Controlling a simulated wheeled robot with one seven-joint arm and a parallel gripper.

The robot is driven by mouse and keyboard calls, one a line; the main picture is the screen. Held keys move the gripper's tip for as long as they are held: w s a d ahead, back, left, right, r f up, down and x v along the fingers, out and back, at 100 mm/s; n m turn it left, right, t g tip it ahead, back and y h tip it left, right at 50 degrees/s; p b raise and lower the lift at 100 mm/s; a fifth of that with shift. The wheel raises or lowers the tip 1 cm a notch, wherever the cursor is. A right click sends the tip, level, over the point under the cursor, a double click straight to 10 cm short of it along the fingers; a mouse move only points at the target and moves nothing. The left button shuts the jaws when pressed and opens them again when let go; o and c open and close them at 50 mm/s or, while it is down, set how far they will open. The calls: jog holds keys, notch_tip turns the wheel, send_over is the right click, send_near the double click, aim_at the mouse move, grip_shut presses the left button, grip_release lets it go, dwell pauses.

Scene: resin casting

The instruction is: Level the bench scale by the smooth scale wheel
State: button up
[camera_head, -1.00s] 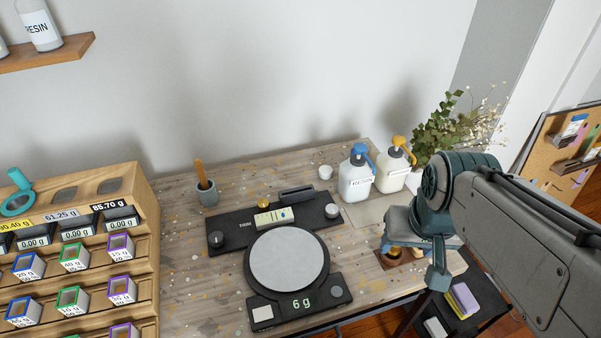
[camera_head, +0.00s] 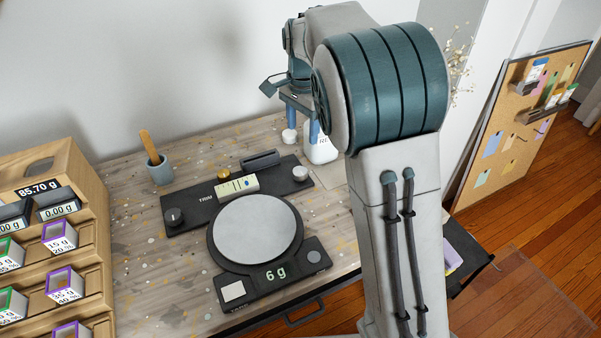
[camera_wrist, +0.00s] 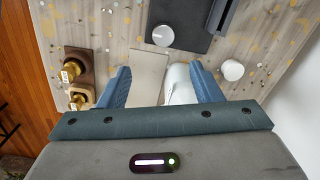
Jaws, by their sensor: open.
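The black bench scale (camera_head: 279,291) stands on the wooden bench with a round grey pan and a "6 g" display. Behind the pan, a dark trim bar (camera_head: 200,203) carries a pale bubble level (camera_head: 238,187), a dark knob (camera_head: 173,216) at left, a brass knob (camera_head: 223,175) and a silver knob (camera_head: 300,173) at right. Which is smooth is too small to tell. The silver knob also shows in the wrist view (camera_wrist: 163,35), ahead of the fingertips. My gripper (camera_head: 302,124) is open and empty above the bench's back right; its blue fingers (camera_wrist: 160,68) are wide apart.
A white bottle (camera_head: 321,150) stands close by my gripper, partly hidden by my arm. A white round object (camera_wrist: 232,70) lies beside the right finger. Brass pieces (camera_wrist: 72,72) sit left. A cup with a stick (camera_head: 158,168) and a wooden rack (camera_head: 75,170) stand left.

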aim_at(300, 171)
jog(key=f, duration=0.4)
jog(key=f+b, duration=0.1)
jog(key=f, duration=0.4)
jog(key=f+b, duration=0.1)
jog(key=f, duration=0.4)
jog(key=shift+w+a+f, duration=0.15)
jog(key=shift+w+a, duration=0.1)
jog(key=shift+w, duration=0.05)
jog(key=c, duration=1)
